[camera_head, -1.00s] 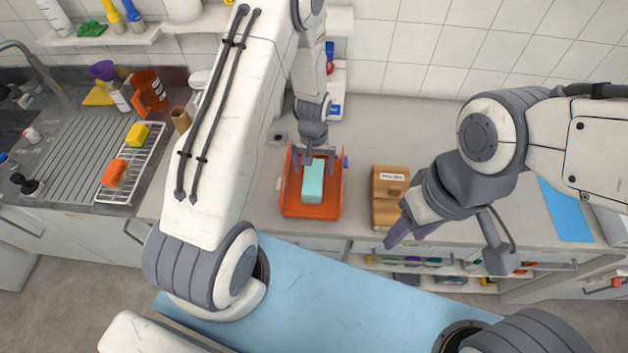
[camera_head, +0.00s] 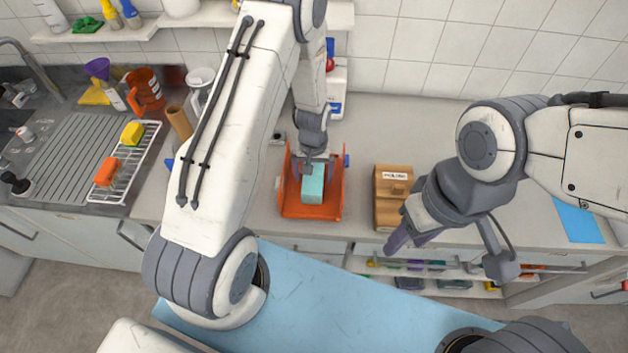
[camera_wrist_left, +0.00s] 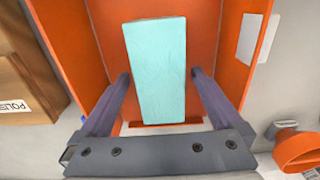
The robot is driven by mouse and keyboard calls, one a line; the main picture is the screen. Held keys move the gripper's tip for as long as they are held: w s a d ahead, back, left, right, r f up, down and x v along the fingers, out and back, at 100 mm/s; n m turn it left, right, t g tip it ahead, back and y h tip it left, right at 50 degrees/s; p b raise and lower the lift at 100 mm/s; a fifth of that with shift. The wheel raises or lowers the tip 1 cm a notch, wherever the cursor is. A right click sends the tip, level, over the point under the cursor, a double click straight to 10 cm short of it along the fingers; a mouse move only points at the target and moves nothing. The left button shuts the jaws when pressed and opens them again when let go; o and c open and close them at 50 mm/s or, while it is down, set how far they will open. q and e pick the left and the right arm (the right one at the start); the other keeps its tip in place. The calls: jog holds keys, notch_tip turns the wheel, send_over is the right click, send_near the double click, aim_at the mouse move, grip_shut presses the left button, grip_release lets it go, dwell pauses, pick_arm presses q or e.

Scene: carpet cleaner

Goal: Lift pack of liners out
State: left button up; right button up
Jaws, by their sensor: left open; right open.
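The pack of liners looks like a light teal block (camera_head: 313,184) standing in an orange open container (camera_head: 312,211) on the counter. In the left wrist view the teal pack (camera_wrist_left: 157,70) lies between the two fingers of my left gripper (camera_wrist_left: 158,88), with the orange walls (camera_wrist_left: 73,45) around it. My left gripper (camera_head: 316,160) is open at the pack's far end in the head view; a gap shows on each side, so it is not gripping. My right gripper (camera_head: 440,255) is open and empty, in front of the counter edge.
A wooden box labelled POLISH (camera_head: 393,195) stands right of the container. A dish rack (camera_head: 128,165) with sponges and a brown tube (camera_head: 179,122) are to the left. A blue sheet (camera_head: 578,222) lies at the right. The counter behind the wooden box is clear.

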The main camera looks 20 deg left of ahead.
pick_arm(q)
jog(key=c, duration=1.4)
jog(key=shift+c, duration=0.2)
jog(key=shift+r+p, duration=0.65)
jog(key=shift+r, duration=0.2)
jog(key=shift+r+p, duration=1.25)
jog(key=shift+r, duration=0.45)
